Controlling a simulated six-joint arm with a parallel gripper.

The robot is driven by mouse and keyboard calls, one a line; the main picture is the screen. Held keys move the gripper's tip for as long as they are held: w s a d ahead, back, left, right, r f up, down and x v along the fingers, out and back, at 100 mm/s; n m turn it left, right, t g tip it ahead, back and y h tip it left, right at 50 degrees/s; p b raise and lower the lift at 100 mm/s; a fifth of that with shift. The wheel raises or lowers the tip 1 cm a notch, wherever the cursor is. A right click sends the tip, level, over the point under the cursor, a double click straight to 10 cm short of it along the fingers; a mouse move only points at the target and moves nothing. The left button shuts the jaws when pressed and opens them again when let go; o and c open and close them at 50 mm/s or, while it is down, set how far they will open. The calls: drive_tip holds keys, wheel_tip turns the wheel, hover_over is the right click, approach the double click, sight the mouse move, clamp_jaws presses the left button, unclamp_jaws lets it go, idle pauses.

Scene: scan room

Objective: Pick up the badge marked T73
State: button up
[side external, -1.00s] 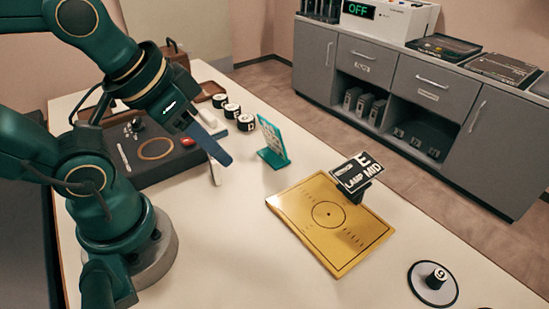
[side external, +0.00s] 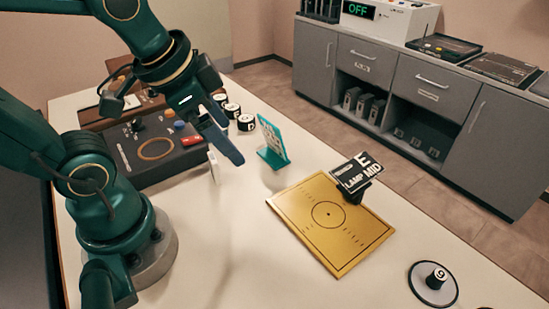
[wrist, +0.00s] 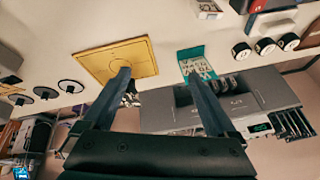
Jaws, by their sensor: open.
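I cannot read T73 for certain on anything in view. A teal stand (side external: 272,146) holds a pale card with small marks; in the wrist view its card (wrist: 197,67) bears dark characters too small to read surely. A thin white upright piece (side external: 214,167) stands beside the dark console, its face turned away. My gripper (side external: 232,144) is open and empty, in the air above the table, left of the teal stand in the side view. In the wrist view my gripper (wrist: 157,74) has its fingers wide apart, with the teal stand near the right fingertip.
A dark console (side external: 150,165), several black-and-white cylinders (side external: 246,123) and a round disc with a numbered knob (side external: 420,292) are around. The front middle of the table is clear.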

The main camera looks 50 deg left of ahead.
sight(212, 157)
drive_tip(key=a+f+g, duration=0.1)
drive_tip(key=a+f, duration=0.2)
drive_tip(key=w+a+f+g, duration=0.1)
drive_tip(key=a+f+g, duration=0.1)
drive_tip(key=a+f, duration=0.1)
drive_tip(key=w+a+f+g, duration=0.1)
drive_tip(key=a+f, duration=0.2)
drive_tip(key=a, duration=0.1)
drive_tip(key=shift+f+g, duration=0.15)
drive_tip(key=shift+g, duration=0.25)
drive_tip(key=shift+s+a+f+n, duration=0.25)
drive_tip(key=shift+s+f+n, duration=0.15)
drive_tip(key=shift+f, duration=2.5)
drive_tip(key=c, duration=1.4)
drive_tip(key=shift+r, duration=0.15)
drive_tip(key=shift+c, duration=0.2)
